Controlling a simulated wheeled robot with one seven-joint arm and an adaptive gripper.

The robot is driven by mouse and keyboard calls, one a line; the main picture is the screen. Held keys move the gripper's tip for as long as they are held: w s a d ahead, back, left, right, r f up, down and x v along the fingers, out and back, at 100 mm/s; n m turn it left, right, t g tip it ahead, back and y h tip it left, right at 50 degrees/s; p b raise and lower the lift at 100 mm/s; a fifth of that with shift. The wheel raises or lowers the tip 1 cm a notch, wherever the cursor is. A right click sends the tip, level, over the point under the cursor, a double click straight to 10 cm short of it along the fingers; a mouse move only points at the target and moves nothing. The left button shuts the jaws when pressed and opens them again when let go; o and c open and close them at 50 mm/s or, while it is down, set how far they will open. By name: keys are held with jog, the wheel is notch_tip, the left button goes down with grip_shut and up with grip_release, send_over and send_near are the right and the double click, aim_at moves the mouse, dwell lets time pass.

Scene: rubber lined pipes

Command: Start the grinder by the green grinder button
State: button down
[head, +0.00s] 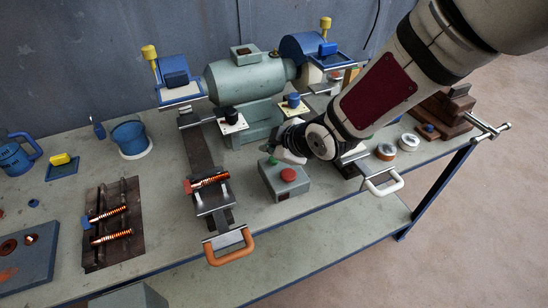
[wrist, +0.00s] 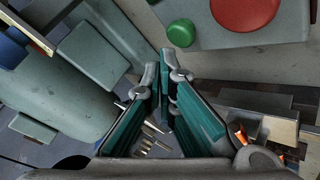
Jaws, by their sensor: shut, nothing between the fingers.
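The green grinder button (head: 272,160) sits on a grey control box (head: 277,187) beside a larger red button (head: 289,174). In the wrist view the green button (wrist: 181,33) lies just above and right of my fingertips, with the red button (wrist: 245,10) farther right. My gripper (head: 274,149) is shut and empty, with its tips close to the green button. The shut fingers show in the wrist view (wrist: 162,62). I cannot tell if the tips touch the button. The green-grey grinder (head: 243,82) stands behind the box.
A slide rail with an orange handle (head: 229,247) runs left of the box, carrying a copper-coloured piece. A white-handled slide (head: 383,183) is to the right. Blue guards (head: 303,45) and yellow knobs flank the grinder. Racked copper pieces (head: 109,215) and a blue cup (head: 130,137) are farther left.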

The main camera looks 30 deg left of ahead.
aim_at(272, 160)
jog(key=shift+f, duration=0.25)
jog(key=shift+f+b, duration=0.15)
jog(key=shift+b, duration=0.3)
jog(key=shift+f+b, duration=0.55)
dwell(0.6)
dwell(0.3)
jog(key=shift+r+p, duration=0.6)
jog(key=shift+r, duration=0.4)
jog(key=shift+r+p, duration=1.85)
jog(key=shift+r, duration=0.7)
jog(key=shift+f, duration=0.1)
